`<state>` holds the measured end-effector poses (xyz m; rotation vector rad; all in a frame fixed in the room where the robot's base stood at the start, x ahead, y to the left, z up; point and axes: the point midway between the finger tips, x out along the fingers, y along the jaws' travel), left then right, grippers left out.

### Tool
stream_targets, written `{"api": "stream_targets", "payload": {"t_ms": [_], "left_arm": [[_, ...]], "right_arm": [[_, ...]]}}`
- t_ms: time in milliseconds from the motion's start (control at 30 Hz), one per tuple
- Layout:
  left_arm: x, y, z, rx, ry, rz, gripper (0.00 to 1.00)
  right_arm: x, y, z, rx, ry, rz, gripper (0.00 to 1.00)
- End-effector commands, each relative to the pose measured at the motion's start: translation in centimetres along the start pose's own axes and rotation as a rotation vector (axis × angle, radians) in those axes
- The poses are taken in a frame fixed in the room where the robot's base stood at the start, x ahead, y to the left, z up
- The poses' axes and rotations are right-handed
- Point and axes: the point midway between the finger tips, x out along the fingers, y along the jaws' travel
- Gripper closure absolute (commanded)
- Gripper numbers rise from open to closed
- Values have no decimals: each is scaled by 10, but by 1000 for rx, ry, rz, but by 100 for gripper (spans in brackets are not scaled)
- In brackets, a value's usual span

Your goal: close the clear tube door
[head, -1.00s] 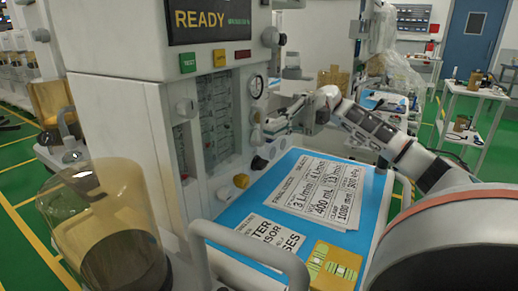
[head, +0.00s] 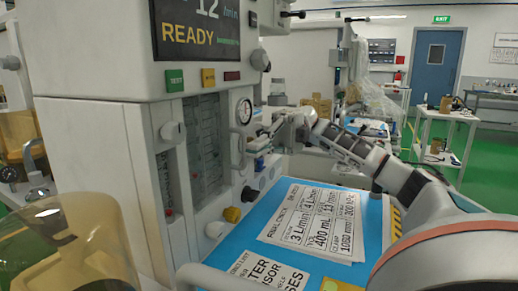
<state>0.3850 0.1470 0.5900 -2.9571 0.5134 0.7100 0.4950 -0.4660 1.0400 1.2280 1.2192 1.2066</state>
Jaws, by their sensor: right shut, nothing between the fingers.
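The clear tube door (head: 206,150) is a see-through panel over the flow tubes on the front of the white machine (head: 95,150). A pale upright handle (head: 237,150) stands at its right side. I cannot tell whether the door lies flush or stands slightly ajar. My right gripper (head: 256,143) is shut and empty, just right of the handle, with its arm reaching in from the right. I cannot tell whether its fingertips touch the handle. My left gripper is not in view.
A round gauge (head: 244,111) sits above the handle, and knobs, one yellow (head: 232,215), sit below. A blue worktop (head: 265,225) with printed sheets (head: 312,222) lies under my right arm. An amber canister (head: 70,245) stands at front left.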

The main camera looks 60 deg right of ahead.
Motion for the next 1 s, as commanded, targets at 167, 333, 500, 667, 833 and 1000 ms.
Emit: {"api": "stream_targets", "payload": {"t_ms": [167,333,500,667,833,1000], "left_arm": [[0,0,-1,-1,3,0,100],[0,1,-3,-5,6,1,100],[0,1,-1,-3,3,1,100],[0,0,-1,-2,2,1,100],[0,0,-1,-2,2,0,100],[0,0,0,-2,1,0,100]], "right_arm": [[-3,0,4,-8,-18,-2,100],[-8,0,4,-7,-18,-4,100],[-30,0,3,-5,-19,-4,100],[-54,1,0,-3,-12,-4,100],[-68,1,-2,0,-4,-4,100],[-75,1,-3,-3,-3,-1,100]]}}
